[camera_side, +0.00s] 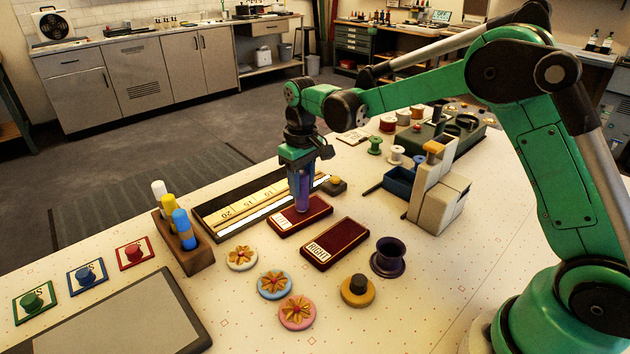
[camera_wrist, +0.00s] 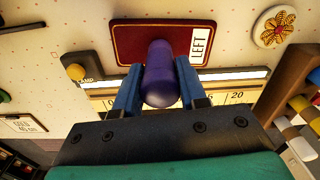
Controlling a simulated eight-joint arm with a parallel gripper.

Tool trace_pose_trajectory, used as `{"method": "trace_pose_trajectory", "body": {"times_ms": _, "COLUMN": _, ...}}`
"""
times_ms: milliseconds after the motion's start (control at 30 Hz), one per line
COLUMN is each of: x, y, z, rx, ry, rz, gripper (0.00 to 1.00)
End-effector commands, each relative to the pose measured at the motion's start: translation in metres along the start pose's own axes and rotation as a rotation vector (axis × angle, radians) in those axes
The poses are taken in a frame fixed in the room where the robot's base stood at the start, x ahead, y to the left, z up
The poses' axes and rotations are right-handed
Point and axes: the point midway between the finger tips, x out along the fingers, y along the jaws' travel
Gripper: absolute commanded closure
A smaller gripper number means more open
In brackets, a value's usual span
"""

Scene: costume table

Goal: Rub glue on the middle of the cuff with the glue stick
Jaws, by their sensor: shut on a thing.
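My gripper (camera_side: 302,182) is shut on the purple glue stick (camera_side: 304,200), which it holds upright over the dark red cuff labelled LEFT (camera_side: 318,212). In the wrist view the purple stick (camera_wrist: 160,80) sits between the two blue fingers of my gripper (camera_wrist: 159,88), and its far end overlaps the middle of the LEFT cuff (camera_wrist: 130,42). The stick's lower end is at or very near the cuff; I cannot tell whether they touch. No glue mark is visible. The cuff labelled RIGHT (camera_side: 340,240) lies nearer the side camera, apart from the stick.
A wooden block (camera_side: 190,255) with white, yellow and blue sticks stands at left. A tray with a ruler (camera_side: 250,205) lies behind the cuff. Several flower ornaments (camera_side: 274,285), a dark purple cup (camera_side: 388,258) and a yellow disc with a dark knob (camera_side: 358,292) stand in front.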

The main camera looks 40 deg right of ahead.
Motion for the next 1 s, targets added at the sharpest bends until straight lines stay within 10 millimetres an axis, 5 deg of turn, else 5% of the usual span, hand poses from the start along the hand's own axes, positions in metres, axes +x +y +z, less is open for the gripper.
{"method": "trace_pose_trajectory", "body": {"times_ms": 500, "x": -0.003, "y": 0.046, "z": 0.009, "rx": 0.001, "ry": 0.000, "rz": 0.000, "gripper": 1.00}}
{"method": "trace_pose_trajectory", "body": {"times_ms": 1000, "x": -0.049, "y": 0.043, "z": 0.009, "rx": -0.001, "ry": 0.000, "rz": 0.000, "gripper": 1.00}}
